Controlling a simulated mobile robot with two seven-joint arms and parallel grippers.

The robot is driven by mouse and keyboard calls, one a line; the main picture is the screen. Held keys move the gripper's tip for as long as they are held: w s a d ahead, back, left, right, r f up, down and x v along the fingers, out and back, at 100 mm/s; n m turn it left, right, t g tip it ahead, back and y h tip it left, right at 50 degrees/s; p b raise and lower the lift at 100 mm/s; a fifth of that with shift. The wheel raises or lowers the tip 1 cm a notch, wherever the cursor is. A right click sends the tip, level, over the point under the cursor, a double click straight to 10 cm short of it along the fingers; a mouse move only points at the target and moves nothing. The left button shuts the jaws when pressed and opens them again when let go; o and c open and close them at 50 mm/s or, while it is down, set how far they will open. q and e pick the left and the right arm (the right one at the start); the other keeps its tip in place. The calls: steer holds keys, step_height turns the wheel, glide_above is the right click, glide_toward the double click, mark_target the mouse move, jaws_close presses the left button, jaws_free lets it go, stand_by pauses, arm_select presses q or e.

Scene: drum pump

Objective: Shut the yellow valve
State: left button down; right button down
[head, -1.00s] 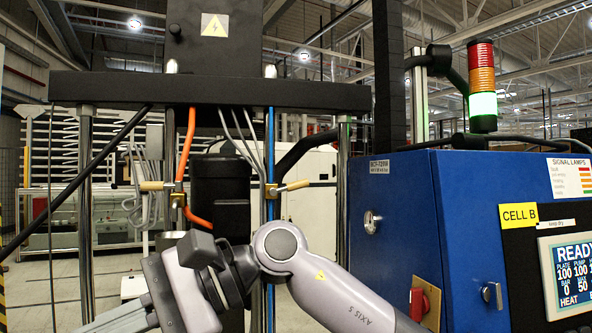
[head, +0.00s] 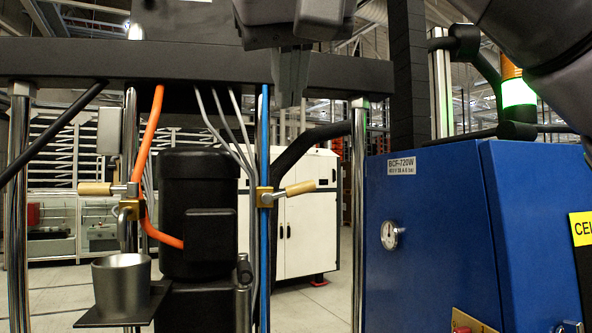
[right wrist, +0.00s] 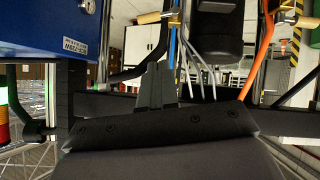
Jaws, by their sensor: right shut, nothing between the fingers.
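Two small brass valves with tan-yellow lever handles show in the head view; I cannot tell from colour which is the yellow valve. The right valve (head: 265,197) sits on the blue line, its handle (head: 300,188) pointing right and slightly up, across the line. The left valve (head: 132,208) is beside the orange hose, its handle (head: 95,188) pointing left. My right gripper (head: 290,98) is shut and empty, pointing down above the right valve and apart from it. The gripper also shows in the right wrist view (right wrist: 156,66), near the blue line. My left gripper is not in view.
A dark crossbeam (head: 190,62) runs behind my right gripper. Grey cables (head: 222,125) and a black motor (head: 195,185) stand left of the right valve. A blue cabinet (head: 435,235) fills the right side. A metal cup (head: 121,284) stands on a bracket at lower left.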

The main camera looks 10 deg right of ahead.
steer(key=r, duration=0.1)
glide_above(302, 184)
steer(key=s+a, duration=0.2)
step_height(302, 184, down, 6)
steer(key=f+b, duration=0.1)
steer(key=d+f+b, duration=0.1)
steer(key=f, duration=0.1)
steer(key=shift+d+f+m+y+p, duration=0.15)
steer(key=shift+d+f+m+y, duration=0.2)
steer(key=shift+m+y, duration=0.3)
steer(key=shift+d+f+m+y+p, duration=0.15)
steer(key=shift+d+f+m+y, duration=0.15)
steer(key=shift+m+y, duration=0.3)
